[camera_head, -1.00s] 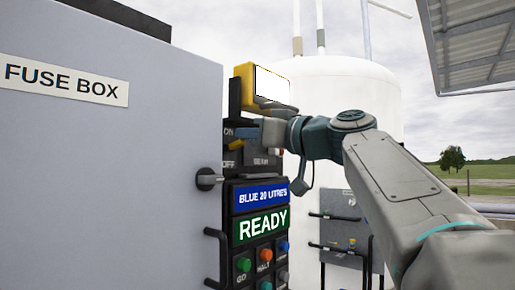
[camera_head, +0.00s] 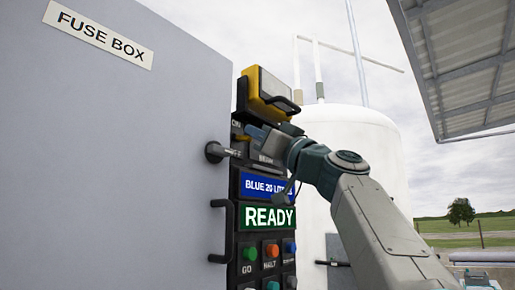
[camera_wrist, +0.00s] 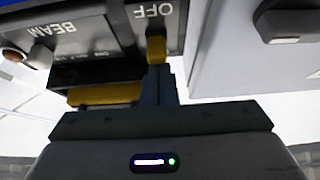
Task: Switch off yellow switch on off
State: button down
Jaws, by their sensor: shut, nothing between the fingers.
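The yellow switch (camera_wrist: 156,48) shows in the wrist view as a small yellow lever beside an upside-down OFF label. My gripper (camera_wrist: 157,72) is shut and empty. Its fingertips are right at the lever, on the side away from the OFF label; they touch it or nearly do. In the head view my gripper (camera_head: 254,132) reaches the dark control panel (camera_head: 233,183) just below the ON label. There the fingers and wrist hide most of the switch.
A yellow-framed lamp (camera_head: 267,93) sits just above my gripper. A large grey fuse box (camera_head: 120,170) with a protruding handle (camera_head: 222,152) stands close on the left. Below are a READY display (camera_head: 268,217) and several coloured buttons. A white tank (camera_head: 365,135) stands behind.

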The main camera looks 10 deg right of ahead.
jog(key=w+f+b+v, duration=0.1)
jog(key=b+v, duration=0.7)
jog(key=v, duration=0.1)
jog(key=shift+s+a+f, duration=0.15)
jog(key=shift+s+f, duration=0.15)
jog(key=shift+f, duration=0.35)
dwell(0.4)
